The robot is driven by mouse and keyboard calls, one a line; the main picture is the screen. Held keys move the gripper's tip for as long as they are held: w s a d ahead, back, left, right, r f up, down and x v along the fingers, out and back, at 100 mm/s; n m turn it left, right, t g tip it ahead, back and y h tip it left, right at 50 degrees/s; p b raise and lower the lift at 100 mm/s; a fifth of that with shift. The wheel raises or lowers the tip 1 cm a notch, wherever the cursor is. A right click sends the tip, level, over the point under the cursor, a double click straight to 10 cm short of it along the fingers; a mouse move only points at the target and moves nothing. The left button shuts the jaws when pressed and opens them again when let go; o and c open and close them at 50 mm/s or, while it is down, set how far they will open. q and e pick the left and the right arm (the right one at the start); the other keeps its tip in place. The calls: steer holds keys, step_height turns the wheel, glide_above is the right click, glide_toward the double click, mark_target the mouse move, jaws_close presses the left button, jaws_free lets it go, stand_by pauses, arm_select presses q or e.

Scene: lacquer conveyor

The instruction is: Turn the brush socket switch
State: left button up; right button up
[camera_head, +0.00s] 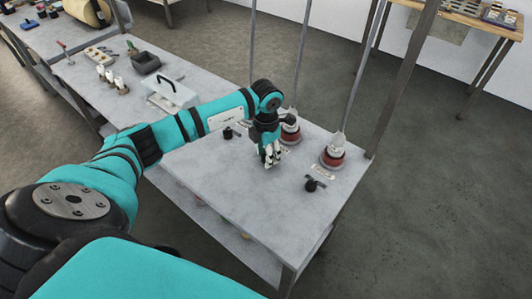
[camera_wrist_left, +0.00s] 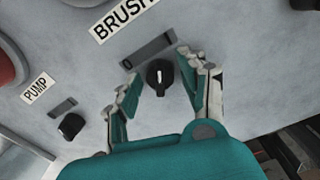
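The brush switch is a small black knob (camera_wrist_left: 158,76) with a white pointer line, seen in the wrist view below a dark strip marked 0 (camera_wrist_left: 148,48) and a BRUSH label (camera_wrist_left: 122,17). My left gripper (camera_wrist_left: 165,72) is open, with one finger on each side of the knob; I cannot tell whether either touches it. In the head view my left gripper (camera_head: 270,157) points down at the table beside the red-based sockets, and it hides the knob there. My right gripper is not in view.
A PUMP label (camera_wrist_left: 38,88) and its black knob (camera_wrist_left: 70,127) lie to the left in the wrist view. In the head view, black knobs (camera_head: 312,185) (camera_head: 228,132) and a red socket (camera_head: 333,155) stand on the grey table (camera_head: 260,210). The table's near part is clear.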

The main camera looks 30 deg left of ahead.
arm_select(q)
jaws_close()
steer(key=shift+n, duration=0.7)
steer(key=n, duration=0.4)
steer(key=shift+b, duration=0.3)
steer(key=n, duration=0.4)
steer(key=shift+n, duration=1.3)
